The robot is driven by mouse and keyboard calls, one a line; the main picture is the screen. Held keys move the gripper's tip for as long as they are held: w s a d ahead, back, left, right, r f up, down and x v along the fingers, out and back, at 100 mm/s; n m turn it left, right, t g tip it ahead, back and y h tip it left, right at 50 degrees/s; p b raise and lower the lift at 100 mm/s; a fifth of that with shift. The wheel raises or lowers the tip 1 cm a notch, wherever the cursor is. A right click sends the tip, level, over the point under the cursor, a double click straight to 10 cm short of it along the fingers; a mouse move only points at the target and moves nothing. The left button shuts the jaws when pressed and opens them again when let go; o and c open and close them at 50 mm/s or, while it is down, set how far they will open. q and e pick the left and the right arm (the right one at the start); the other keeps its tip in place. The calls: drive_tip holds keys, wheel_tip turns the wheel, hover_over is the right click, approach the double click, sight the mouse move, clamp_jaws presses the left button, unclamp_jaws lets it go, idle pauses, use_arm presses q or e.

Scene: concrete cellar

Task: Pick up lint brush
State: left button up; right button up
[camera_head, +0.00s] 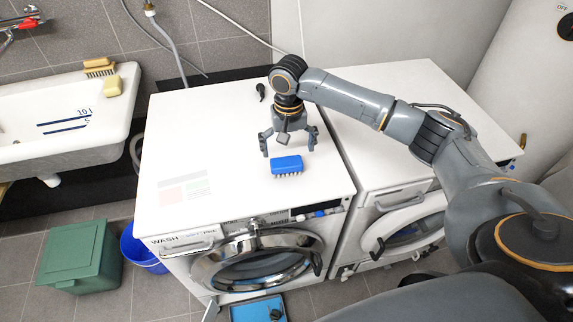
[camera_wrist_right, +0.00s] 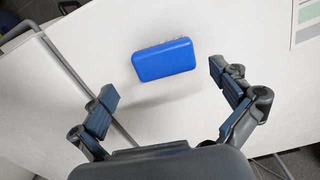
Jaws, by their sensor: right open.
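The lint brush is most likely the blue brush (camera_head: 287,165) with pale bristles, lying on the white top of the left washing machine (camera_head: 235,120) near its front edge. My right gripper (camera_head: 291,149) is open above the machine top, just behind the brush in the head view. In the right wrist view the brush (camera_wrist_right: 164,60) shows beyond the gap between the two spread fingers (camera_wrist_right: 170,105), with nothing between them. My left gripper is not in view.
A second white machine (camera_head: 385,120) stands to the right. A small dark item (camera_head: 261,91) lies at the back of the left top. A green bin (camera_head: 80,258) stands on the floor.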

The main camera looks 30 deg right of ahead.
sight(287, 166)
drive_tip(key=shift+f, duration=0.8)
drive_tip(key=f, duration=0.1)
drive_tip(key=f+p, duration=0.1)
drive_tip(key=f, duration=0.2)
drive_tip(key=shift+s+a, duration=0.3)
drive_tip(key=shift+s, duration=0.05)
drive_tip(key=shift+f, duration=0.65)
drive_tip(key=c, duration=1)
drive_tip(key=shift+r, duration=0.55)
drive_tip(key=s+a+r, duration=0.2)
drive_tip(key=s+r, duration=0.1)
drive_tip(key=r, duration=0.1)
drive_tip(key=s+a+r+b, duration=0.1)
drive_tip(key=s+a+r, duration=0.2)
drive_tip(key=s+r, duration=0.1)
drive_tip(key=s+a+r+b, duration=0.1)
drive_tip(key=s+a+r, duration=0.2)
drive_tip(key=s+r, duration=0.1)
drive_tip(key=shift+s+a, duration=0.15)
